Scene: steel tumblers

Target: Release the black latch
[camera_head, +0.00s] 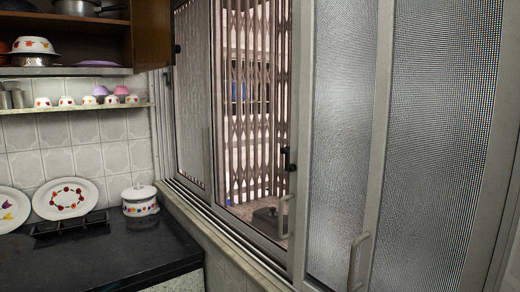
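A small black latch (287,158) sits on the upright edge of the sliding window frame, near the middle of the camera_head view. It has an upper part that sticks out to the left and a lower part against the frame. It is too small to tell whether it is engaged. The window (300,95) has grey metal frames; the panel left of the latch shows a folding grille behind it. Neither of my grippers shows in this view.
Mesh panels with grey handles (357,262) stand at the right. A dark counter (110,255) at the lower left holds a white pot (140,203) and plates (65,198). A cup shelf (75,108) and wooden cabinet (152,35) are above. A dark object (268,222) lies behind the window.

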